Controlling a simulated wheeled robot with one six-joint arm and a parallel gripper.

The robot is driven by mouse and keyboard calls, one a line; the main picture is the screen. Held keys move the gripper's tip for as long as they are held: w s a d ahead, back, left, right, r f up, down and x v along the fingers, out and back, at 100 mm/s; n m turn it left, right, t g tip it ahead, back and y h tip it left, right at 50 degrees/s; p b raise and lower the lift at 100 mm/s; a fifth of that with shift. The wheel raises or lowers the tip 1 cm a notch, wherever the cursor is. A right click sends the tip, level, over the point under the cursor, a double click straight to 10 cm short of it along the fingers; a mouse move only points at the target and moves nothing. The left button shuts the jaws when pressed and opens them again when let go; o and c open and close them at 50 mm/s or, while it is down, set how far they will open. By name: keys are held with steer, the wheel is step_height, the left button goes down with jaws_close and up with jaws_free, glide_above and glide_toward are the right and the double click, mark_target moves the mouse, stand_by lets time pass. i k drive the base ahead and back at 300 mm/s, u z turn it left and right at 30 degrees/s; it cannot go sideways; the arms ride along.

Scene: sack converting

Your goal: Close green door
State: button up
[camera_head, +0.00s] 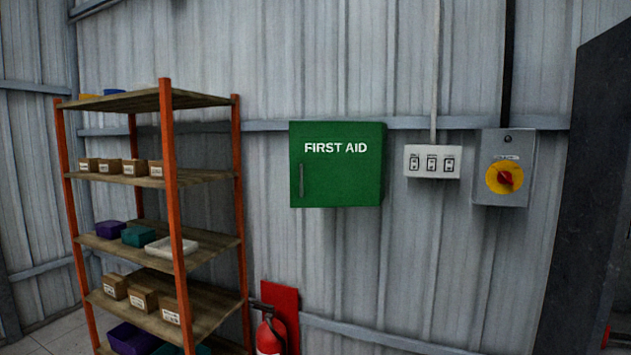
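The green door (340,175) is the front of a first aid cabinet fixed to the grey corrugated wall. It carries white "FIRST AID" lettering and a dark upright handle (301,180) near its left edge. The door looks flush with the cabinet, and no inside of the cabinet shows. A very small gap at its edges cannot be made out. My gripper is not in view.
An orange-framed shelf (172,200) with boxes and bins stands left of the cabinet. A fire extinguisher (270,336) is below it. A switch panel (432,162) and a red-yellow rotary switch (505,178) are at right. The wall directly below the door is clear.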

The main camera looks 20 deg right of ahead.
mark_target(333, 164)
steer(key=z, duration=0.2)
steer(key=k, duration=0.4)
steer(key=u, duration=0.9)
steer(key=i, duration=0.8)
steer(key=z, duration=0.6)
steer(key=i, duration=0.6)
steer(key=z, duration=0.7)
